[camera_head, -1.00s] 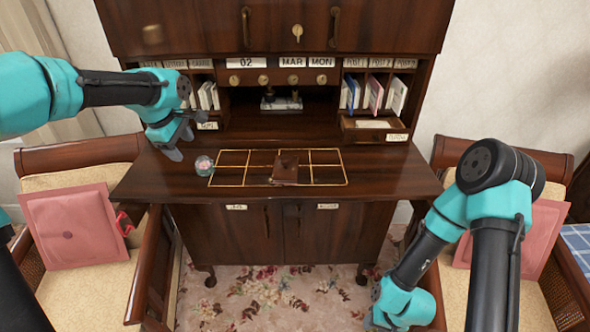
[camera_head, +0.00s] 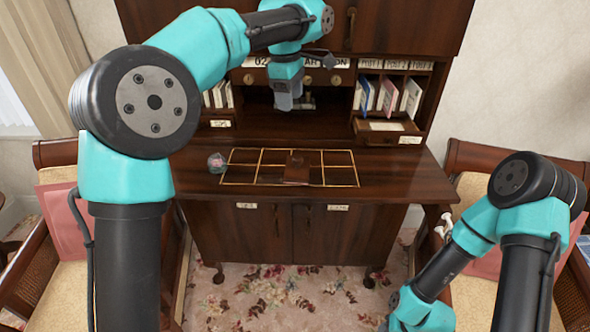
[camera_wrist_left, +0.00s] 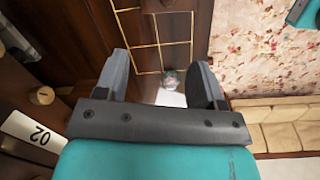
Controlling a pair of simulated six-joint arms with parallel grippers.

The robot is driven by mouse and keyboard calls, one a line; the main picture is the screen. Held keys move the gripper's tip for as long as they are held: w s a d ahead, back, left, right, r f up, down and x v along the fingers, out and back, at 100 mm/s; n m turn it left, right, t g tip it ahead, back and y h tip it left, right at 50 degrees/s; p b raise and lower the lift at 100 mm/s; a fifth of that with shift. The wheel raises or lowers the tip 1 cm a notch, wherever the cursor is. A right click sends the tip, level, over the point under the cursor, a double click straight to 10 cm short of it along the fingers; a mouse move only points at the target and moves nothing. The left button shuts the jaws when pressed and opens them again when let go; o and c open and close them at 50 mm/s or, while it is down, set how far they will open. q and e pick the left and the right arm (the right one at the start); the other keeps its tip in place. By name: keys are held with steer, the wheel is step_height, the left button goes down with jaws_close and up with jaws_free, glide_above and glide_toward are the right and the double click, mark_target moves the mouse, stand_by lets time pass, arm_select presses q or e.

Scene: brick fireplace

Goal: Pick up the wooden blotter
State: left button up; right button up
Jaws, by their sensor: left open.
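The wooden blotter (camera_head: 297,168), a small dark brown block, sits on the desk top inside the gold-lined grid, right of the grid's middle. I cannot make it out clearly in the left wrist view. My left gripper (camera_head: 286,98) hangs above the back of the desk, in front of the cubbyholes, behind and above the blotter and apart from it. In the left wrist view the left gripper (camera_wrist_left: 162,80) is open, with nothing held between its fingers. My right arm reaches down at the lower right; its gripper cannot be made out.
A small glass ball (camera_head: 217,162) rests left of the grid, and shows in the left wrist view (camera_wrist_left: 169,78). The hutch (camera_head: 400,30) rises behind the desk top. Envelopes (camera_head: 388,95) fill the right cubbyholes, above a small open drawer (camera_head: 387,131). Chairs flank the desk.

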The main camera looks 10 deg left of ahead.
arm_select(q)
steer(key=d, duration=0.1)
steer(key=d+f, duration=0.1)
steer(key=shift+s+d+f+g+y, duration=0.1)
steer(key=shift+s+d+g+y, duration=0.1)
steer(key=shift+d+g+y, duration=0.15)
glide_toward(297, 157)
steer(key=f, duration=0.5)
steer(key=shift+d+f, duration=0.1)
steer(key=shift+d, duration=0.25)
steer(key=shift+a+f, duration=0.15)
steer(key=shift+f, duration=1.15)
steer(key=shift+a+f, duration=0.15)
steer(key=shift+f, duration=1.15)
